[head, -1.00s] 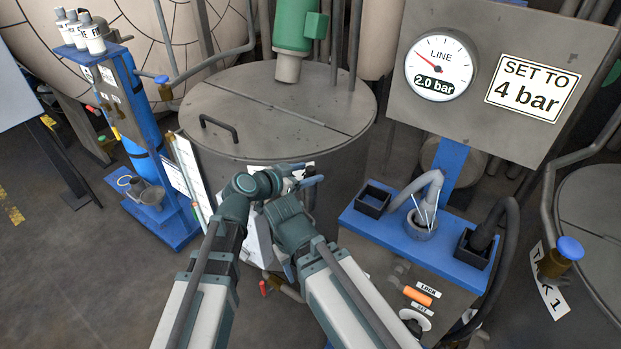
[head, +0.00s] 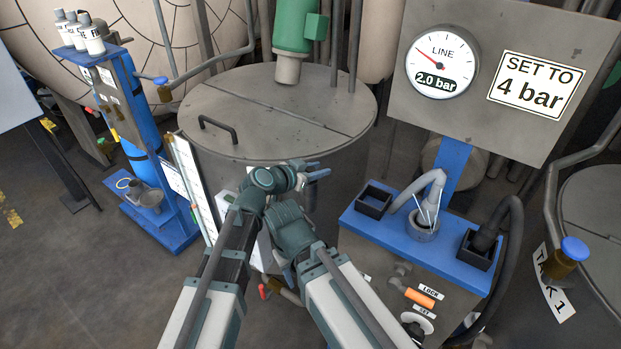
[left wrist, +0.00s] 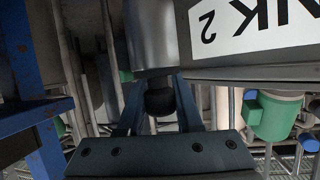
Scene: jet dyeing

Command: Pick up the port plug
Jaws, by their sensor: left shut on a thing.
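My left gripper (head: 314,170) is at the front side of the grey vessel, with its blue fingers pointing right. In the left wrist view, its two fingers (left wrist: 160,108) are shut on a dark rounded knob, which I take to be the port plug (left wrist: 158,99). The knob sits at the end of a grey metal cylinder (left wrist: 152,38), and I cannot tell whether it is apart from it. In the head view the plug cannot be made out. My right arm comes in from the lower right, but its fingers are hidden.
The grey vessel lid (head: 275,105) with a handle fills the middle. To the right stand a blue-topped bench (head: 400,228) and a panel with a gauge (head: 442,62) reading 2.0 bar. A blue trolley (head: 160,235) stands at left. Floor is clear at lower left.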

